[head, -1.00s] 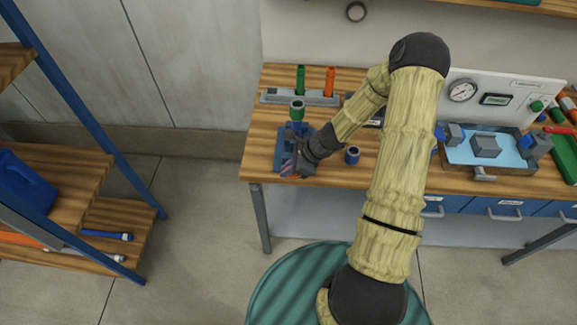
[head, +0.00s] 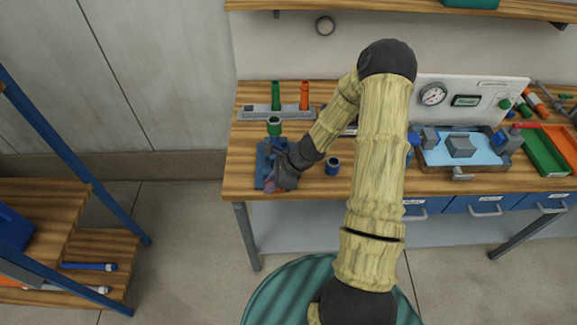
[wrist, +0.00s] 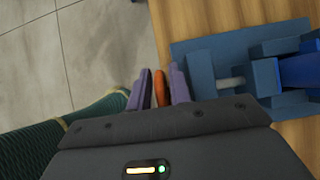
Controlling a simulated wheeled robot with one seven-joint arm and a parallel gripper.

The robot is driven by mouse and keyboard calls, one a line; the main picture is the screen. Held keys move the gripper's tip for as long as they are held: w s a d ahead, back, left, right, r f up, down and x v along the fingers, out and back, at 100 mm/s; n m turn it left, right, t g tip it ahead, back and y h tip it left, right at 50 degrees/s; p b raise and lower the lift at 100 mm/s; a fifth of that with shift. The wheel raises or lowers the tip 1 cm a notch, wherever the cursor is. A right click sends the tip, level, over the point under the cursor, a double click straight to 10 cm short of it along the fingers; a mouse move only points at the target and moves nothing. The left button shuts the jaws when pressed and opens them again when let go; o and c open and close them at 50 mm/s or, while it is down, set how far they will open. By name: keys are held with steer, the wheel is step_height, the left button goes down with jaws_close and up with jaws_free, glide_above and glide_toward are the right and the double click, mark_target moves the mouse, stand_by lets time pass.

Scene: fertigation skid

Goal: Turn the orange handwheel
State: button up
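My gripper (wrist: 159,90) has two purple fingers, which stand close on either side of an orange edge, likely the rim of the orange handwheel (wrist: 159,88) seen edge-on. A narrow dark gap shows beside the rim, so the fingers look open around it rather than pressed on it. The blue vise-like device (wrist: 262,75) lies right of the fingers in the wrist view, with a pale shaft in it. In the head view the device (head: 264,163) stands at the bench's left end, and my gripper (head: 273,184) is at its front. There the handwheel is hidden or too small to tell.
A green-topped fitting (head: 274,127) stands behind the device. A small blue cup (head: 332,166) stands to the right of my gripper. A grey rack (head: 262,113) holds green and orange tubes at the back. A blue tray (head: 488,147) and gauge panel (head: 470,98) are farther right.

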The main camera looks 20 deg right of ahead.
steer(key=v, duration=1.6)
steer(key=shift+d+r+b, duration=0.15)
steer(key=shift+r+b, duration=0.1)
steer(key=shift+b, duration=0.05)
steer(key=shift+s, duration=0.1)
steer(key=s+a+r+n+h, duration=0.3)
steer(key=s+n, duration=0.3)
steer(key=n, duration=0.4)
steer(key=s+a+r+n+h, duration=0.3)
steer(key=s+a+n, duration=0.1)
steer(key=n, duration=0.7)
steer(key=shift+s+a+r+n+h, duration=0.3)
steer(key=shift+s+r+h, duration=0.1)
steer(key=shift+s, duration=0.5)
